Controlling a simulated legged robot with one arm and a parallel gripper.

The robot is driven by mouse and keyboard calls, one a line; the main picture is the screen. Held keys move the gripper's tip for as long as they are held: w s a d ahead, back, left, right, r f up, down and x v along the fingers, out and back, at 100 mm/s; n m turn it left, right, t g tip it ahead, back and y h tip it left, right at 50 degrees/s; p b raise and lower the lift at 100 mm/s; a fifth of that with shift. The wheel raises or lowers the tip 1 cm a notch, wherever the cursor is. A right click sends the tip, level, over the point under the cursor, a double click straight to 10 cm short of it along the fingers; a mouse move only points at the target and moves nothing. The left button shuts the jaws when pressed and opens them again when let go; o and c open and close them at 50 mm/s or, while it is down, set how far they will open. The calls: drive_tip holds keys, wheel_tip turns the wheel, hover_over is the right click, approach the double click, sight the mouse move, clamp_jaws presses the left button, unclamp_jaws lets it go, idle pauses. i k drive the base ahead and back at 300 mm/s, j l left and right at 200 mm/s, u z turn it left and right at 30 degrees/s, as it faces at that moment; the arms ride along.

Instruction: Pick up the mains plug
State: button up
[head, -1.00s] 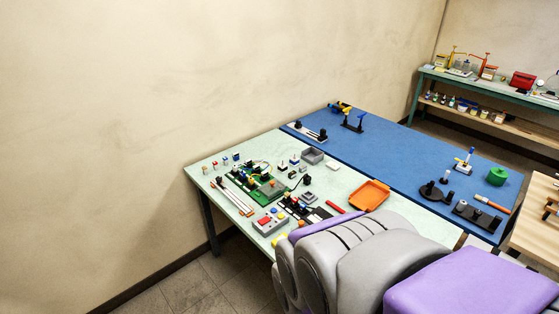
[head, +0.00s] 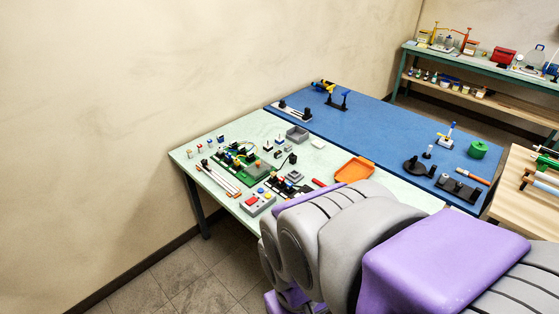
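A small black piece (head: 292,158) with what looks like a thin dark cord stands on the pale green table (head: 240,131), just in front of a grey open box (head: 297,134). It may be the mains plug, but it is too small to be sure. My grey and purple arm fills the lower right and covers the near right part of the table. My gripper does not show.
Green circuit boards (head: 235,160), a grey box with coloured buttons (head: 257,203) and an orange tray (head: 354,170) crowd the green table. The mat's middle is clear. A wall runs along the left.

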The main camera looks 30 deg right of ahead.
sight(292, 159)
drive_tip(key=i+j, duration=0.15)
drive_tip(key=i, duration=0.3)
drive_tip(key=i+j+z, duration=0.3)
drive_tip(key=i, duration=0.35)
drive_tip(key=i+j+z, duration=0.3)
drive_tip(key=i+j, duration=0.25)
drive_tip(key=z, duration=1.15)
drive_tip(key=i+j, duration=0.05)
